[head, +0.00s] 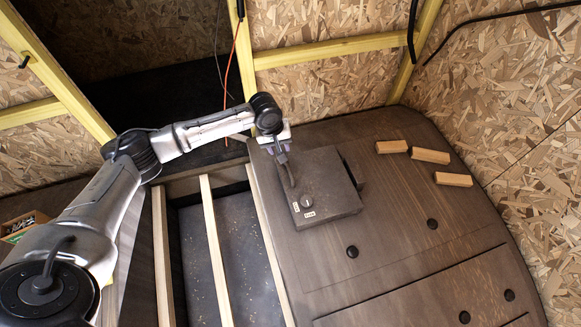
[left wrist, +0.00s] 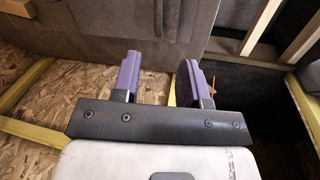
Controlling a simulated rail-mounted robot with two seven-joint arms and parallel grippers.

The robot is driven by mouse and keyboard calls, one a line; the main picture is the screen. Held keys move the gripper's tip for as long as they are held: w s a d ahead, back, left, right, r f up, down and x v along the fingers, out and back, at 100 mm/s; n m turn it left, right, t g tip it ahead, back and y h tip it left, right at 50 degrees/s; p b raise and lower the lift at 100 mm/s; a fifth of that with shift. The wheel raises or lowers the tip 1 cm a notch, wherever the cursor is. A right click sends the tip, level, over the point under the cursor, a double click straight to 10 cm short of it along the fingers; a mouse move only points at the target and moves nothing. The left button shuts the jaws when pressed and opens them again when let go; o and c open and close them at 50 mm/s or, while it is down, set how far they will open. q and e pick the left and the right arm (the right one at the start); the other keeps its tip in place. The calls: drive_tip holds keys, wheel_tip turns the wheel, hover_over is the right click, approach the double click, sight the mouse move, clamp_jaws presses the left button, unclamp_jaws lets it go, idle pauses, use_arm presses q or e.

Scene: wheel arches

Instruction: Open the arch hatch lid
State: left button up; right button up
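The arch hatch lid (head: 325,185) is a dark brown square panel on the brown wheel arch top (head: 400,240). It has a round light knob and small labels near its front edge. A dark gap shows along its right side; I cannot tell how far it is raised. A dark curved bar, perhaps a handle, lies by its left edge. My left gripper (head: 277,148) is over the lid's back left corner. In the left wrist view, its purple fingers (left wrist: 160,80) stand apart with nothing gripped between them. My right gripper is not in view.
Several wooden blocks (head: 430,156) lie on the arch top behind and right of the lid. Left of the lid is an open bay with pale slats (head: 215,250). An orange cable (head: 230,70) hangs at the back. A box of small parts (head: 22,226) is far left.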

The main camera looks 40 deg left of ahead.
sight(289, 169)
use_arm(q)
drive_tip(key=f, duration=0.4)
drive_tip(key=w+d+f+n+b, duration=0.1)
drive_tip(key=f, duration=0.4)
drive_tip(key=w+f+n, duration=0.1)
drive_tip(key=f, duration=0.3)
drive_tip(key=shift+w+d+f, duration=0.2)
drive_tip(key=shift+d+f, duration=0.05)
drive_tip(key=shift+d, duration=0.05)
drive_tip(key=shift+c, duration=0.4)
clamp_jaws()
